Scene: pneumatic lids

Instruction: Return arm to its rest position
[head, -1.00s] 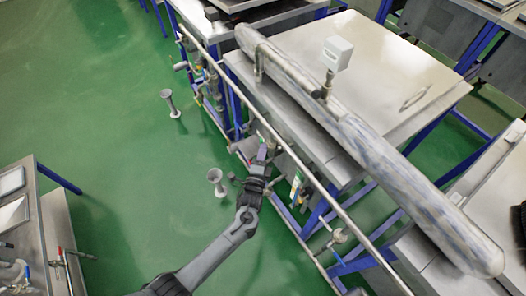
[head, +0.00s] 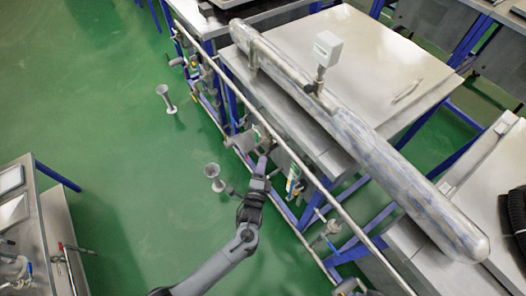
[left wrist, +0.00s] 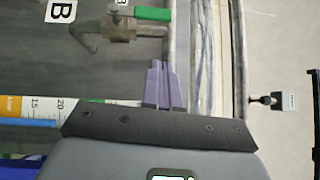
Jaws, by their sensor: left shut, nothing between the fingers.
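My left arm (head: 225,258) reaches up from the bottom of the head view. Its gripper (head: 262,163) is at the valves and pipes along the bench's near side. In the left wrist view the purple fingers (left wrist: 163,84) are together, with nothing between them. A brass valve (left wrist: 122,29) with a green handle (left wrist: 153,14) lies just beyond the fingertips; I cannot tell whether they touch it. My right gripper is in neither view.
A thin rail (head: 290,168) runs along the bench beside the gripper, with a large metal cylinder (head: 350,130) behind it. Two grey flared stands (head: 166,98) (head: 213,177) are on the green floor (head: 100,110). A side table (head: 55,225) stands at the left. Open floor lies between.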

